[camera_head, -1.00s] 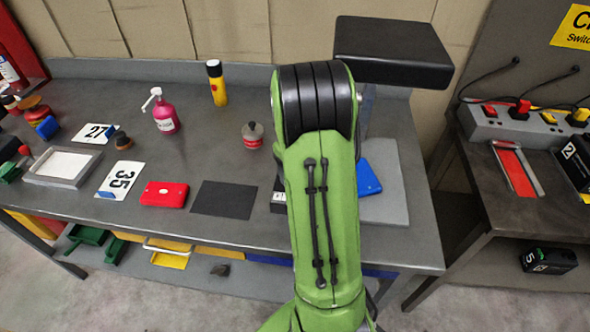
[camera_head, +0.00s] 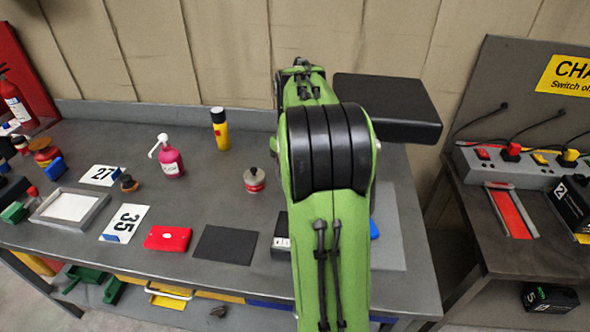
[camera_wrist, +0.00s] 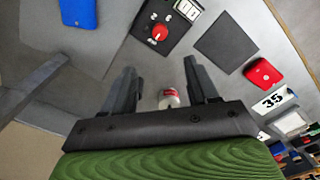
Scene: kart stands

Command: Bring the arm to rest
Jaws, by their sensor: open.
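My gripper (camera_wrist: 163,90) shows in the wrist view with its two dark fingers spread apart and nothing between them that it holds. It hangs above the grey workbench; a small red and grey can (camera_wrist: 169,98) shows beyond the gap, well below the fingers. In the head view my green arm (camera_head: 330,230) rises over the right part of the bench (camera_head: 200,195), and its end is hidden behind the arm itself. The can (camera_head: 254,180) stands upright on the bench, left of the arm.
A black flat-topped block on a post (camera_head: 388,105) stands close right of the arm. A pink pump bottle (camera_head: 171,162), a yellow bottle (camera_head: 221,130), a red box (camera_head: 168,238) and a dark mat (camera_head: 224,246) are on the bench. A charging bench (camera_head: 520,235) stands at the right.

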